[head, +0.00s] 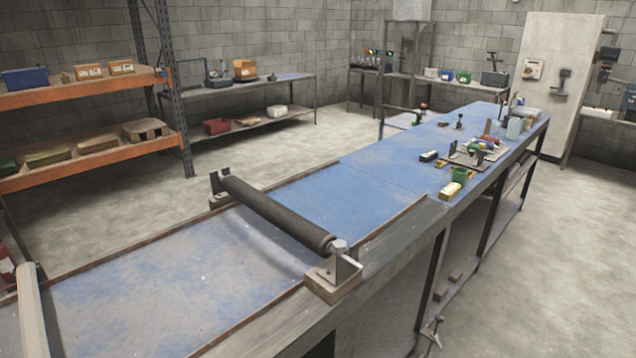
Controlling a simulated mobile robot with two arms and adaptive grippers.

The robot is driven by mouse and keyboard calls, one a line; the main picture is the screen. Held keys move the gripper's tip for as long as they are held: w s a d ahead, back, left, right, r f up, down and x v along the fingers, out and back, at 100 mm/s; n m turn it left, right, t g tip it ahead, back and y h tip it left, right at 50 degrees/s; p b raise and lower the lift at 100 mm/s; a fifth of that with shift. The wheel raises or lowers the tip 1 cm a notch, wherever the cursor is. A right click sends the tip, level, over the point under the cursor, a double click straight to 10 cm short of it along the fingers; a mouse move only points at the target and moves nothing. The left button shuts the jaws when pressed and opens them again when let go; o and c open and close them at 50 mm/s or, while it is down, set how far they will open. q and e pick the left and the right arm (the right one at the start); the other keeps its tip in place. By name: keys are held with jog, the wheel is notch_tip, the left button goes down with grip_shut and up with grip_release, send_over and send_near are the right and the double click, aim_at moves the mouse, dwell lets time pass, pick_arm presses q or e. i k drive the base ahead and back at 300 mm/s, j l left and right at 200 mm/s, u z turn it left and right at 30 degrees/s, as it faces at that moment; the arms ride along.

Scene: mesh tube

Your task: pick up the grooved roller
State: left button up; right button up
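A long dark roller (275,214) with a finely textured surface lies across the blue-topped bench (340,195). Its far left end sits at a dark upright bracket (220,186). Its near right end sits at a metal bracket on a wooden block (333,280). Whether the texture is grooves is too small to tell. A pale, smooth-looking bar or roller (31,312) shows at the lower left, cut off by the bottom edge. Neither of my grippers is in view.
Raised edge strips run along the bench beside the dark roller. An orange shelf rack (85,97) stands at the left. Concrete floor lies open on both sides.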

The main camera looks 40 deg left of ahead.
aim_at(315, 237)
jog(key=u, duration=1.65)
